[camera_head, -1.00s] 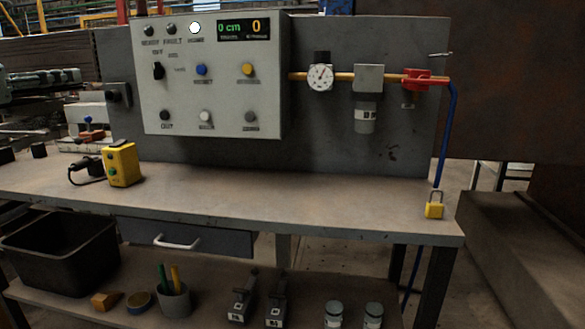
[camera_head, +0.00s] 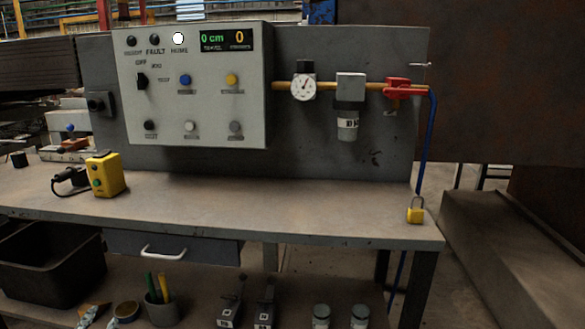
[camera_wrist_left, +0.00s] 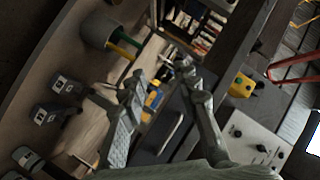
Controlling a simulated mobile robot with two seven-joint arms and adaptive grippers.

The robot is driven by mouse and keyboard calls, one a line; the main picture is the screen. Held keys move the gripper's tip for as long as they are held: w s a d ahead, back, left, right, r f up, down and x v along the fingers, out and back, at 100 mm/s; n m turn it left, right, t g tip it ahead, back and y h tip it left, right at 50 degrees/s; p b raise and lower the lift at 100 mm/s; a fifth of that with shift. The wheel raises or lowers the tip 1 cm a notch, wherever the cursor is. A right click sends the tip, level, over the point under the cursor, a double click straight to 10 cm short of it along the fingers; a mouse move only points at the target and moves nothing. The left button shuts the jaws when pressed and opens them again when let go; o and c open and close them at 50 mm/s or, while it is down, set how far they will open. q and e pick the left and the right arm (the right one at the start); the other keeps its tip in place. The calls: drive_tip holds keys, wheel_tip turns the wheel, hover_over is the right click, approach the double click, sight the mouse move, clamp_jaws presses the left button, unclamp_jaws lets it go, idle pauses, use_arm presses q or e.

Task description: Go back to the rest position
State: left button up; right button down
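My left gripper (camera_wrist_left: 163,82) shows in the left wrist view with its two grey fingers spread apart. No object is held between them; the bench, drawer and lower shelf lie beyond. In the head view only a small pale patterned tip, which looks like part of my left gripper (camera_head: 90,316), shows at the bottom left edge. The rest of that arm is out of the picture. My right gripper is in neither view.
A workbench (camera_head: 300,212) carries a control panel (camera_head: 200,108), a yellow button box (camera_head: 104,175) and a yellow padlock (camera_head: 415,212). Below are a closed-looking drawer (camera_head: 205,250), a black bin (camera_head: 50,265) and a cup with pens (camera_head: 160,308). The benchtop's middle is clear.

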use_arm(q)
drive_tip(key=s+d+f+n+g+h, duration=0.1)
drive_tip(key=s+d+f+g, duration=0.4)
drive_tip(key=s+f, duration=0.5)
drive_tip(key=s+d+f+n+g+h, duration=0.2)
drive_tip(key=s+d+f+g+h, duration=0.2)
drive_tip(key=s+d+f, duration=0.5)
wheel_tip(320, 180, down, 3)
drive_tip(key=shift+s+d+g+p, duration=0.25)
drive_tip(key=shift+s+g, duration=0.35)
drive_tip(key=shift+s, duration=0.5)
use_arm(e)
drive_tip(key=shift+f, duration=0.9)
